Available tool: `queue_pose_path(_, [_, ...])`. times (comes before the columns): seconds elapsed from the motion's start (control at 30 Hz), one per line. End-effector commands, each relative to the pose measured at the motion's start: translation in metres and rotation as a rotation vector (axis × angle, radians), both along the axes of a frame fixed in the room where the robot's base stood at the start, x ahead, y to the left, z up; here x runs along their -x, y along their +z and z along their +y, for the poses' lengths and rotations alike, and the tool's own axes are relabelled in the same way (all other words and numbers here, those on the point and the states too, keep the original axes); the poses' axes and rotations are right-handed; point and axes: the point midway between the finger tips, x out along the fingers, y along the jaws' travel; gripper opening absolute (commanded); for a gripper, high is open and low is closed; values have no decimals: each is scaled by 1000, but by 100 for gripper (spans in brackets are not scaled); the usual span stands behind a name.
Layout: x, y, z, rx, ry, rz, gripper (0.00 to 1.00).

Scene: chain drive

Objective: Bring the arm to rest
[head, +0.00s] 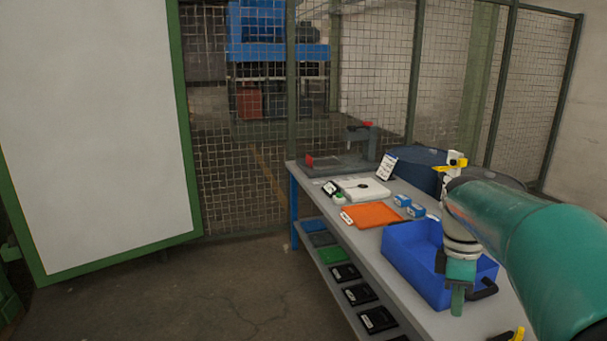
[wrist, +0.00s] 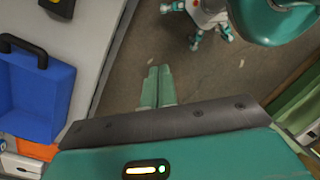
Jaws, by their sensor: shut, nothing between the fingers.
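My gripper (head: 457,302) hangs at the end of my teal arm on the right of the head view, in front of the near wall of the blue bin. In the wrist view its two green fingers (wrist: 158,86) lie side by side, shut, with nothing between them. Below them is bare floor. My arm (head: 525,235) reaches in from the right edge and hides part of the bench behind it.
The grey bench (head: 350,238) carries the blue bin (head: 418,277), an orange tray (head: 371,215), small blue-and-white boxes (head: 402,201) and a white plate (head: 363,189). Its lower shelf holds several black items (head: 360,294). A white board (head: 95,130) stands left. The floor (head: 230,295) between is clear.

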Motion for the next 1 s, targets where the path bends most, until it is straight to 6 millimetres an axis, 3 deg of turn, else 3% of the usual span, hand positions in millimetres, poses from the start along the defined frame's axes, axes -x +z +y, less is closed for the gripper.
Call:
queue_pose_path(0.03, [11,7,16,23,-53,-45,0])
queue_pose_path(0.2, [43,15,58,59,-270,-199,0])
queue_pose_path(0.5, [107,8,114,-29,-670,-464,0])
queue_pose_path(0.73, [147,-11,140,-183,-937,-586,0])
queue_pose_path(1.0, [156,-19,147,-240,-1025,-607,0])
